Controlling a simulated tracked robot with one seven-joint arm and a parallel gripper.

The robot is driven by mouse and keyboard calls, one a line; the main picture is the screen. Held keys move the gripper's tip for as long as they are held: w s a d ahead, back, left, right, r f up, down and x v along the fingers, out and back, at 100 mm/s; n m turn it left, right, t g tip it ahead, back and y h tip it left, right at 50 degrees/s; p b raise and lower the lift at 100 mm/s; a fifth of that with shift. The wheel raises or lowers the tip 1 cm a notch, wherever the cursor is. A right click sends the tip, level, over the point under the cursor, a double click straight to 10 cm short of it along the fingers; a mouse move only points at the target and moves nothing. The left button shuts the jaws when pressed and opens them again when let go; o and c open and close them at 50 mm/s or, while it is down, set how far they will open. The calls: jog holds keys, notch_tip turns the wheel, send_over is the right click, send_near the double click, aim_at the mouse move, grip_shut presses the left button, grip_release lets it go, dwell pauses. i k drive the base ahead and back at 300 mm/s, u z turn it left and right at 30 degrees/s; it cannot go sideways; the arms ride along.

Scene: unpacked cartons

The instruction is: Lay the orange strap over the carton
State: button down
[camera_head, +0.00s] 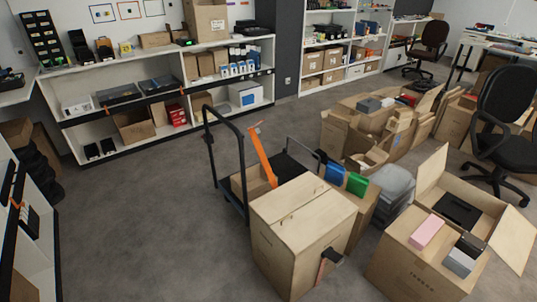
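A large closed brown carton (285,240) stands in the middle foreground, its flat top facing up. The orange strap (263,155) rises as a slanted band behind the carton's far left edge, beside a black-framed cart (212,150). Its lower end is hidden behind the carton. The carton's top is bare of orange. A small dark piece with a reddish strip (322,268) sits at the carton's right front face; I cannot tell whether it belongs to the strap. My gripper is not in view.
Blue and green items (357,184) sit on a carton just behind the closed one. Office chairs (505,120) and more cartons fill the right. The grey floor (140,215) at left is free.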

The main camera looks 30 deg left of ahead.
aim_at(253, 133)
jog(key=u, duration=0.55)
jog(key=k, duration=0.1)
jog(key=z, duration=0.85)
jog(key=i, duration=0.1)
jog(key=u, duration=2.55)
jog(key=i, duration=5.05)
jog(key=z, duration=0.05)
